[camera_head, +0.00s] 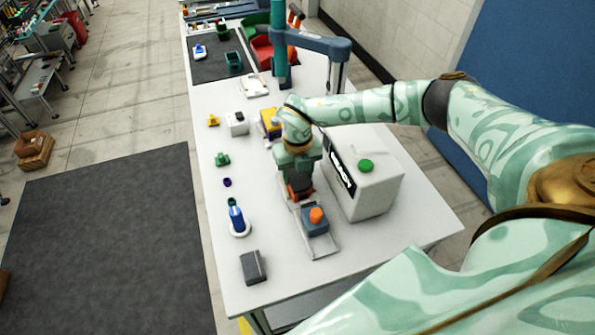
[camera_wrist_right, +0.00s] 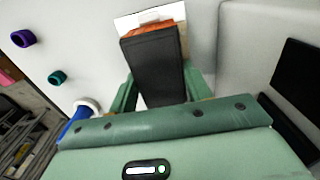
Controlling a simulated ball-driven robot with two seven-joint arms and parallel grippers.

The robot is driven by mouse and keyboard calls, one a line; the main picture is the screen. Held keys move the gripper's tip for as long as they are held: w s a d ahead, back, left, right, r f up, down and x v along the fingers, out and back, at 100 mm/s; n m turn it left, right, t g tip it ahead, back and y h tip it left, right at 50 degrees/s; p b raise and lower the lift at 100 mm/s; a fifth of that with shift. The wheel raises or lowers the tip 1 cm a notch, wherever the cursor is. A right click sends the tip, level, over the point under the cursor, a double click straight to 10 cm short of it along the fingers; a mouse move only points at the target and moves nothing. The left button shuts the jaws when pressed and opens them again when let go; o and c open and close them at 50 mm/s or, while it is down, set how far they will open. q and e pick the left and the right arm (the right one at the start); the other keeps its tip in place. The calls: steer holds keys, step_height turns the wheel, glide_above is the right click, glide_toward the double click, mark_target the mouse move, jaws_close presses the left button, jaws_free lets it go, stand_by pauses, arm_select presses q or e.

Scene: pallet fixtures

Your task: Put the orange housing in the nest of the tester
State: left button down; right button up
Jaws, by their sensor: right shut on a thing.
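My right gripper (camera_head: 299,183) points down beside the white tester box (camera_head: 382,190) with its green button (camera_head: 366,165). It is shut on the orange housing (camera_head: 302,195), close above the grey plate in front of the box. In the right wrist view the housing's orange part (camera_wrist_right: 148,31) shows beyond a dark block-like face (camera_wrist_right: 155,72) between the green fingers. A pale plate (camera_wrist_right: 165,13) lies behind it. The nest is hidden or cannot be made out, and I cannot tell whether the housing touches the plate. My left gripper is out of view.
A blue block with an orange knob (camera_head: 316,215) stands on the grey plate (camera_head: 322,246), close to the gripper. A blue bottle-like thing (camera_head: 236,217) and a dark grey block (camera_head: 253,267) stand to the left. Small coloured parts line the left table edge.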

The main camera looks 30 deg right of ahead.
steer(key=o, duration=1.1)
step_height(320, 180, up, 16)
steer(key=shift+r+p, duration=0.15)
steer(key=shift+p, duration=0.5)
